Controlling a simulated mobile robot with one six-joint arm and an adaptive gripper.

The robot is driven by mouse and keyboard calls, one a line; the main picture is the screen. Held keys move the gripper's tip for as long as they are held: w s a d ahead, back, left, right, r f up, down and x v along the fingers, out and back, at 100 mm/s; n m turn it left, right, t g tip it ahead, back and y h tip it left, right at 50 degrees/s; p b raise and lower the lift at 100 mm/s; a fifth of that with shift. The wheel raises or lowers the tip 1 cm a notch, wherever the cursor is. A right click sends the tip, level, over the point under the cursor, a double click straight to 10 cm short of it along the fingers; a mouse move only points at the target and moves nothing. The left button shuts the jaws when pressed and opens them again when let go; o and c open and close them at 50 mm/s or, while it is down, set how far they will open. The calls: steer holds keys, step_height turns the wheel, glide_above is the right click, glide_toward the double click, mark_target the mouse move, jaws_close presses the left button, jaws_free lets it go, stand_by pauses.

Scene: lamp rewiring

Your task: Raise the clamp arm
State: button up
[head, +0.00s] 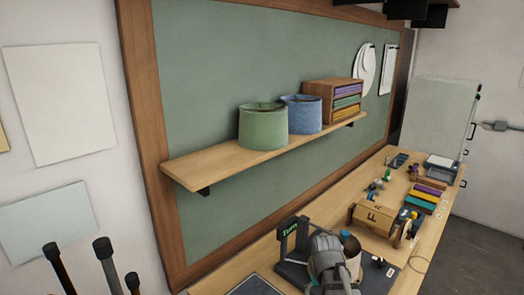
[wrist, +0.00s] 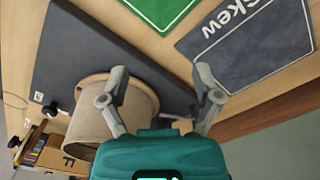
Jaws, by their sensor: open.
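My gripper (wrist: 162,76) is open in the wrist view, its two fingers spread wide with nothing between them. A beige cylinder with a wooden rim (wrist: 130,103) is beside and partly behind the left finger. It stands against a dark grey slab (wrist: 85,55). In the head view, my grey arm and gripper cover part of a dark upright stand (head: 283,245) with a green "Turn" label, on the bench. I cannot pick out the clamp arm for certain in either view; it may be hidden by my arm. I cannot tell whether the fingers touch anything.
A dark board marked "Skew" (wrist: 245,40) and a green card (wrist: 160,10) lie near the gripper. A wall shelf (head: 215,163) holds green and blue shades and a small drawer unit.

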steer(key=s, duration=0.1)
steer(key=s+a+f+b, duration=0.1)
steer(key=s, duration=0.1)
steer(key=s+a+f, duration=0.1)
steer(key=shift+s+f, duration=0.25)
steer(key=shift+s, duration=0.1)
